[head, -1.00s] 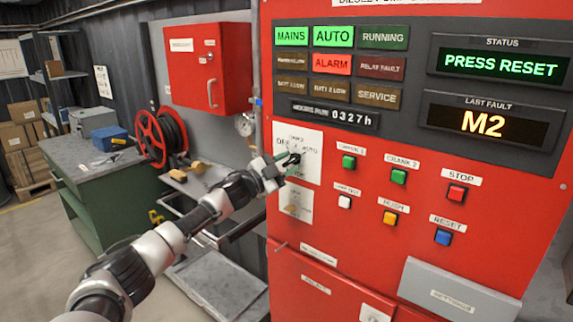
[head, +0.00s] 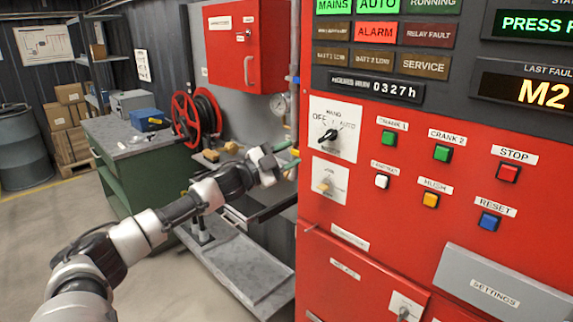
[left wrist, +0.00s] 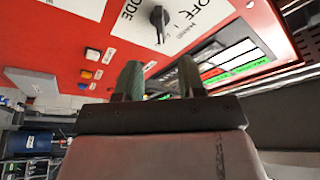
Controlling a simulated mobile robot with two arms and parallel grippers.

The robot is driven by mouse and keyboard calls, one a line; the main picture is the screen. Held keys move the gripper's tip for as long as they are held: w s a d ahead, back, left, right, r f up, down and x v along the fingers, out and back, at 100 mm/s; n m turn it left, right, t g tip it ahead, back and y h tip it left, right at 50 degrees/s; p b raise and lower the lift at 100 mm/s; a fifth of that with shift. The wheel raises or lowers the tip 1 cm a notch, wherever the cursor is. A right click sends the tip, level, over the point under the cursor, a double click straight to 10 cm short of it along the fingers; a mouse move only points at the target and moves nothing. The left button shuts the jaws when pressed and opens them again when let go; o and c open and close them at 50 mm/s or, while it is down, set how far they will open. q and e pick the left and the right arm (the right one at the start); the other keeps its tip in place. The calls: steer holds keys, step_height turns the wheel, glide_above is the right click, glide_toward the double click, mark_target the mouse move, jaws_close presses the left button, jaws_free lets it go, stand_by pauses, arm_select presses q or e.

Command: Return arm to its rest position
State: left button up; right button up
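My left gripper (head: 287,157) is just left of the red panel's edge, in front of the grey wall. Its two greenish fingers stand apart with nothing between them, also in the left wrist view (left wrist: 159,80). The black mode knob (head: 328,136) sits on a white plate (head: 347,113) marked OFF, AUTO and other words. It is tilted, its upper end to the right. The left wrist view shows the knob (left wrist: 159,18) beyond the fingertips, apart from them. My right gripper is not in view.
The red panel (head: 400,190) fills the right, with lit MAINS, AUTO and ALARM lamps and several push buttons. A red wall cabinet (head: 233,55), a red hose reel (head: 185,118) and a green bench (head: 118,180) stand left. Open floor lies at lower left.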

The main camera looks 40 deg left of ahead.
arm_select(q)
steer(key=shift+s+a, duration=0.1)
steer(key=shift+s, duration=0.15)
stand_by(0.4)
